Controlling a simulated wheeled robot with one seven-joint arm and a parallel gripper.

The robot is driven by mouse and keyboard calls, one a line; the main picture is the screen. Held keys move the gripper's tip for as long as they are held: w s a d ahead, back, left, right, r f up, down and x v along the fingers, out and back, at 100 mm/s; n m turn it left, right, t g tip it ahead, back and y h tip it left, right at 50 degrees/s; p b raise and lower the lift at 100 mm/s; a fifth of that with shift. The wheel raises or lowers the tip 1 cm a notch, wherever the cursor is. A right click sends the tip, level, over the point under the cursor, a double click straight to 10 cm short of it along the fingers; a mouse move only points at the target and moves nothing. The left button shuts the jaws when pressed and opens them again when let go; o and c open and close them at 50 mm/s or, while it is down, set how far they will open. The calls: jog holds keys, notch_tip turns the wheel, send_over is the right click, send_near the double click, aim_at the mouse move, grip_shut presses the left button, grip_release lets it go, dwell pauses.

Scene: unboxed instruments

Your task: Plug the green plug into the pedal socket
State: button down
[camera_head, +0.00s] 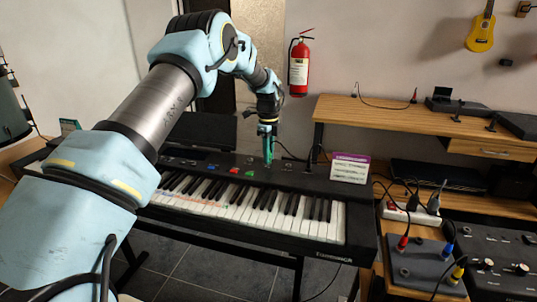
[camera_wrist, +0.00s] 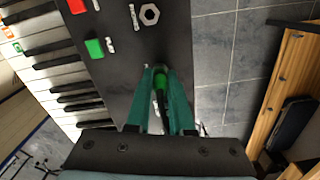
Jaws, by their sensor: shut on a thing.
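My gripper (camera_wrist: 160,78) has teal fingers and is shut on the green plug (camera_wrist: 160,84), which shows between the fingertips in the wrist view. In the head view my gripper (camera_head: 268,156) points down above the back panel of the black keyboard (camera_head: 310,180). A silver hexagonal ring with a dark hole (camera_wrist: 149,14) sits on the panel beyond the fingertips, apart from the plug; it looks like a socket, but its label cannot be read. The plug's tip is hard to make out, so I cannot tell its gap to the panel.
A green block (camera_wrist: 94,48) and a red block (camera_wrist: 76,6) sit on the panel near the ring. A white and purple card (camera_head: 350,168) stands at the keyboard's right end. Further right are a power strip (camera_head: 410,212) and a pedal box with coloured plugs (camera_head: 420,262).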

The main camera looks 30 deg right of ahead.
jog(key=shift+f, duration=0.2)
jog(key=c, duration=0.7)
grip_release()
